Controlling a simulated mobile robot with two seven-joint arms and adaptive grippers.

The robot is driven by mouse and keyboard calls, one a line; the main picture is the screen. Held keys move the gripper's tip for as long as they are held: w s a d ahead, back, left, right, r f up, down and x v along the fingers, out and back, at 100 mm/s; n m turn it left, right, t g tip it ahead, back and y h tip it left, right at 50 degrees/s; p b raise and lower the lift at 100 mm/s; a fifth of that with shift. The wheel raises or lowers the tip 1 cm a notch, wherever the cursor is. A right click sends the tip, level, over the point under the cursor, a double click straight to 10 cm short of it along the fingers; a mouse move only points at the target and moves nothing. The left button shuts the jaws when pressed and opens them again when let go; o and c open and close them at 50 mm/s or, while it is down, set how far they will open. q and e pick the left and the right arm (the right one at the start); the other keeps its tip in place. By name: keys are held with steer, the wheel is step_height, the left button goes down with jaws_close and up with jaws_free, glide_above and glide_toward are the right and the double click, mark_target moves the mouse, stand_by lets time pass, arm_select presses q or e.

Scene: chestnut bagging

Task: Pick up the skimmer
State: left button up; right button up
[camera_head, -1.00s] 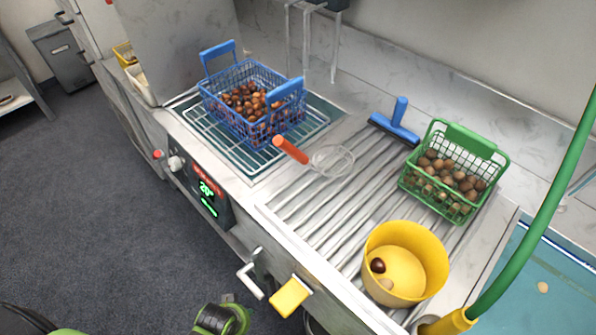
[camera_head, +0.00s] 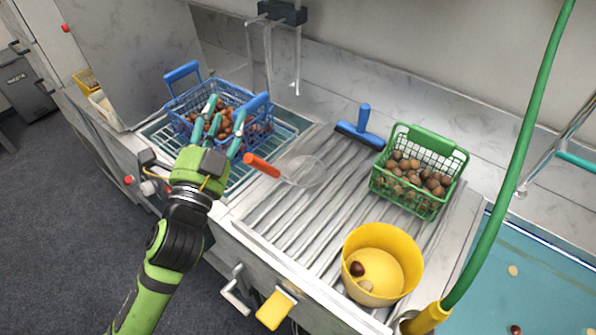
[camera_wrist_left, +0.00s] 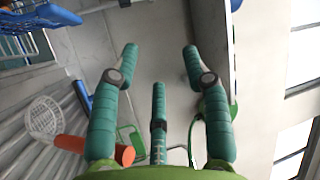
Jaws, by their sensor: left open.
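The skimmer lies on the ribbed drainboard, its orange handle (camera_head: 262,166) pointing left toward the blue basket and its round wire head (camera_head: 303,171) to the right. In the left wrist view its orange handle (camera_wrist_left: 72,144) and mesh head (camera_wrist_left: 44,116) show at the lower left. My left gripper (camera_head: 222,116) is open and empty. In the head view it overlaps the front of the blue basket, just left of the skimmer handle and apart from it. Its teal fingers (camera_wrist_left: 160,62) also show spread in the left wrist view. My right gripper is out of view.
A blue basket of chestnuts (camera_head: 180,74) stands on a rack at left. A green basket of chestnuts (camera_head: 428,140), a blue squeegee (camera_head: 362,127) and a yellow bucket (camera_head: 350,243) are on the drainboard (camera_head: 290,222). A green hose (camera_head: 520,130) rises at right.

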arm_select(q)
steer(key=s+d+r+m+h, duration=0.4)
steer(key=d+r+m+h, duration=0.3)
steer(key=r+m+h, duration=0.6)
steer(key=s+d+f+m+g+h, duration=0.1)
steer(key=s+d+m+g+h, duration=0.3)
steer(key=m+g, duration=0.65)
steer(key=s+d+m+g+h, duration=0.2)
steer(key=s+d+m+g, duration=0.35)
steer(key=m, duration=0.85)
steer(key=m+y, duration=1.1)
steer(key=y, duration=0.6)
glide_toward(257, 163)
steer(key=w+f, duration=0.1)
steer(key=f, duration=0.1)
steer(key=w+d+f, duration=0.1)
steer(key=f, duration=0.1)
steer(key=shift+w, duration=0.35)
steer(key=p+x, duration=0.3)
steer(key=x, duration=0.2)
steer(key=shift+d+f, duration=0.1)
steer(key=shift+f, duration=0.2)
steer(key=shift+w+d+f, duration=0.2)
steer(key=shift+w+f, duration=0.05)
steer(key=shift+f, duration=0.3)
jaws_close()
